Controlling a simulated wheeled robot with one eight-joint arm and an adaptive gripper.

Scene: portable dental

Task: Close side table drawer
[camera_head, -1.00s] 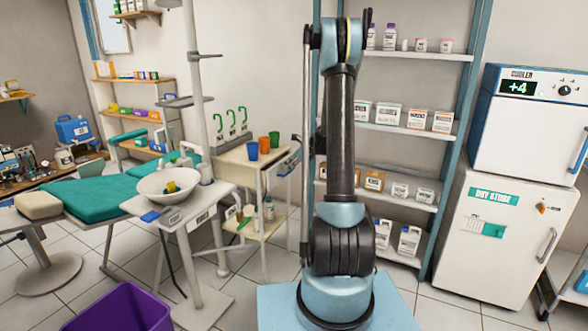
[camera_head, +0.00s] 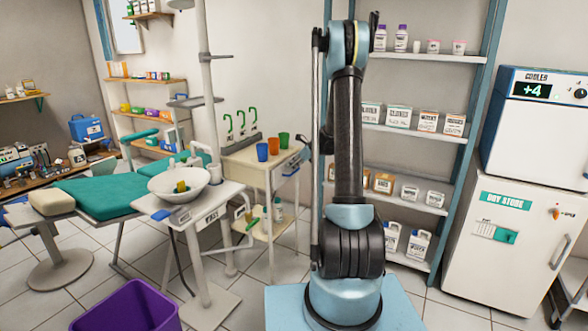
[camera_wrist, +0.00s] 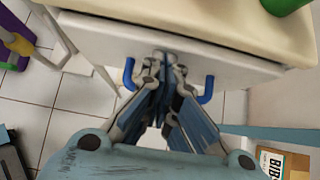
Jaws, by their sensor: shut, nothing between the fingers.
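The cream side table (camera_head: 246,158) stands left of my arm in the head view, with its drawer (camera_head: 291,167) on the side facing my arm. In the wrist view the white drawer front (camera_wrist: 105,43) lies just under the tabletop edge (camera_wrist: 215,33). A blue handle (camera_wrist: 208,90) shows on both sides of my fingers, its middle hidden behind them. My gripper (camera_wrist: 161,62) is shut and empty, its fingertips at the middle of the drawer front. I cannot tell whether they touch it, or how far the drawer stands out.
Blue, orange and green cups (camera_head: 273,146) stand on the tabletop. A sink unit (camera_head: 190,205) is left of the table and a purple bin (camera_head: 126,308) is at front left. Shelves (camera_head: 418,130) stand behind my arm. A box (camera_wrist: 283,162) shows at lower right in the wrist view.

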